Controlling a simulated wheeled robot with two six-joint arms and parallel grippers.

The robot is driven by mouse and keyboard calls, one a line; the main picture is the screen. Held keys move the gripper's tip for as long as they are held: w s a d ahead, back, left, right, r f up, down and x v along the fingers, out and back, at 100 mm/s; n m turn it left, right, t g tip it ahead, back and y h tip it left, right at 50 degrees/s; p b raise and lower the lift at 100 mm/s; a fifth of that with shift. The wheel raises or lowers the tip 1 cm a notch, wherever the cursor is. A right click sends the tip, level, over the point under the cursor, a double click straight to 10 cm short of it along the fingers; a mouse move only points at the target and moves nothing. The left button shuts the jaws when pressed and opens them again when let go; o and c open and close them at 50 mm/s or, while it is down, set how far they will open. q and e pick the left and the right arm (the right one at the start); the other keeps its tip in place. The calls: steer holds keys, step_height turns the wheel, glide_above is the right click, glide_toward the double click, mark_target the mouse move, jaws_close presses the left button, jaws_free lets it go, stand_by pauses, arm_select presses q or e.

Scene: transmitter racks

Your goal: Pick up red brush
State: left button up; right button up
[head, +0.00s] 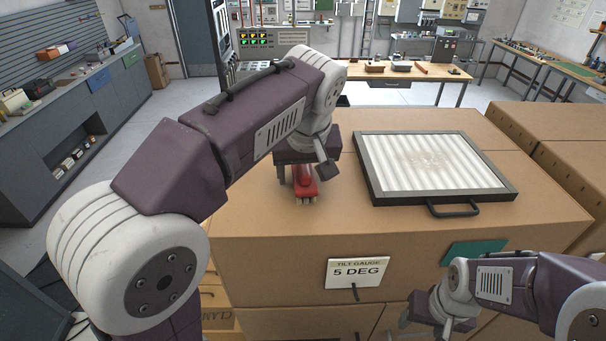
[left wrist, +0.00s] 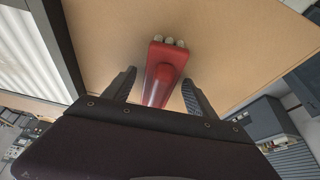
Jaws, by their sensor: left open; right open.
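The red brush (head: 304,184) stands on top of a cardboard box, with pale bristle tufts at its lower near end. In the left wrist view the brush (left wrist: 165,62) lies between the two dark fingers of my left gripper (left wrist: 158,88). The fingers are open, one on each side, with a visible gap to the brush. In the head view my left gripper (head: 300,172) is over the brush and hides its upper part. My right gripper (head: 438,318) is low at the front right, in front of the boxes, open and away from the brush.
A framed filter panel (head: 432,165) with a dark handle lies on the box top (head: 262,226) right of the brush. A "TILT GAUGE 5 DEG" label (head: 357,272) and a teal patch (head: 474,252) are on the box front. More boxes (head: 560,135) stand at right.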

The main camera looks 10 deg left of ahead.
arm_select(q)
steer(key=shift+s, duration=0.2)
steer(key=c, duration=0.3)
steer(key=shift+w+f, duration=0.1)
steer(key=shift+w, duration=0.3)
jaws_close()
steer(key=shift+r, duration=0.5)
steer(key=r, duration=0.2)
steer(key=d+r, duration=0.1)
steer(key=shift+s+r, duration=0.25)
steer(key=shift+r, duration=0.15)
steer(key=s+d+r+p, duration=0.1)
steer(key=s+d+r, duration=0.4)
steer(key=d, duration=0.4)
steer(key=shift+d+r+p, duration=0.15)
steer(key=shift+r+p, duration=0.2)
steer(key=shift+r, duration=0.3)
